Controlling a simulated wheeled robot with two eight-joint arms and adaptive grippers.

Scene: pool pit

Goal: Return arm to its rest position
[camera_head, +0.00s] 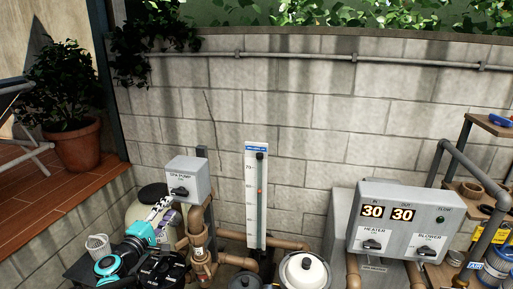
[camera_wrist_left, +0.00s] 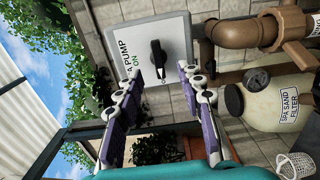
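My left arm (camera_head: 138,240), teal and black, reaches up from the lower left in the head view. Its gripper (camera_head: 164,207) is just in front of the grey spa pump box (camera_head: 187,176), near its black knob (camera_head: 180,191). In the left wrist view the purple and black fingers (camera_wrist_left: 175,74) are spread apart with nothing between them. The box (camera_wrist_left: 139,50) and its knob (camera_wrist_left: 158,58), beside the word ON, lie just beyond the fingertips. I cannot tell if a finger touches the knob. My right gripper is not in view.
Brown pipes (camera_head: 200,258) and a cream sand filter (camera_wrist_left: 272,106) stand close to the gripper. A white basket (camera_head: 97,246) is left of the arm. A tall gauge (camera_head: 256,197) and a heater control box (camera_head: 398,219) stand to the right, before a block wall (camera_head: 290,100).

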